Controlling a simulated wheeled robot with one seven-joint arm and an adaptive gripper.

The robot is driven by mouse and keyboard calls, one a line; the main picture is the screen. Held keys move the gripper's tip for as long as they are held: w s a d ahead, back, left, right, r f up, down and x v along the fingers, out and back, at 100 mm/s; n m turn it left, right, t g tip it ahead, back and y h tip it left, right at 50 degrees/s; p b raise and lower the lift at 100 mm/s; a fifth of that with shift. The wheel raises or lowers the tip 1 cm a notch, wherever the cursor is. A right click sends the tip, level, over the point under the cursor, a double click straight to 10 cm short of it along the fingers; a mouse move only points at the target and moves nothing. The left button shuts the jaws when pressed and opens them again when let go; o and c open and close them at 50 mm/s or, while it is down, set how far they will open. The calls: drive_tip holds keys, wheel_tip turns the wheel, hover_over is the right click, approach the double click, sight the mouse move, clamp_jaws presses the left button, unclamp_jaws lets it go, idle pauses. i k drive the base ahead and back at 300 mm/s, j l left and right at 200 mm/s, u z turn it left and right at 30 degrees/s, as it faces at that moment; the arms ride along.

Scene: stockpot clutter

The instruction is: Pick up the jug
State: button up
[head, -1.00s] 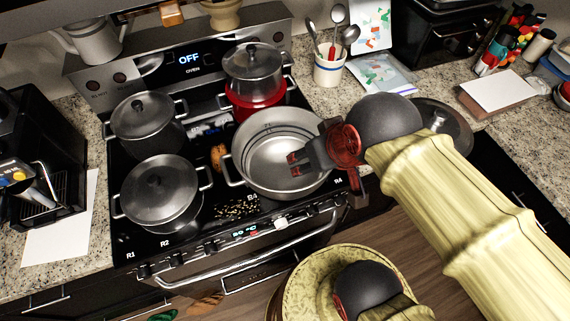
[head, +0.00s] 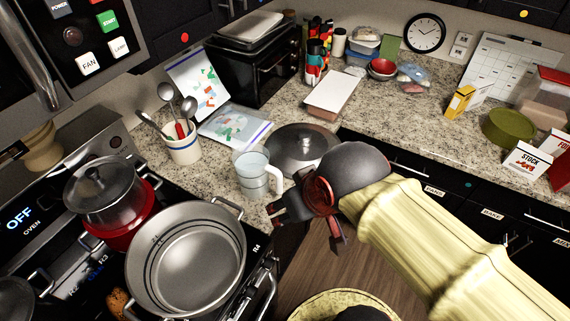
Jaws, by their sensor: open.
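The jug (head: 254,175) is clear with a pale handle on its right side. It stands upright on the granite counter, just right of the stove. My gripper (head: 304,214) is open and empty. In the picture it is just right of and below the jug, with its fingers near the counter's front edge. It does not appear to touch the jug, though the exact gap in depth cannot be told.
A large open pot (head: 187,262) stands on the stove left of the jug. A round lid (head: 300,148) lies behind the jug to the right. A utensil crock (head: 184,146) and a plastic bag (head: 235,131) are behind. The counter (head: 385,105) has free room at the right.

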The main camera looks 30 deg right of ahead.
sight(252, 167)
drive_tip(key=u, duration=0.8)
drive_tip(key=l+u, duration=0.9)
drive_tip(key=k+l+u, duration=0.2)
drive_tip(key=l+u, duration=0.25)
drive_tip(key=k+l, duration=0.15)
drive_tip(key=l, duration=0.25)
drive_tip(key=k+l+u, duration=0.1)
drive_tip(key=l, duration=0.25)
drive_tip(key=k, duration=0.1)
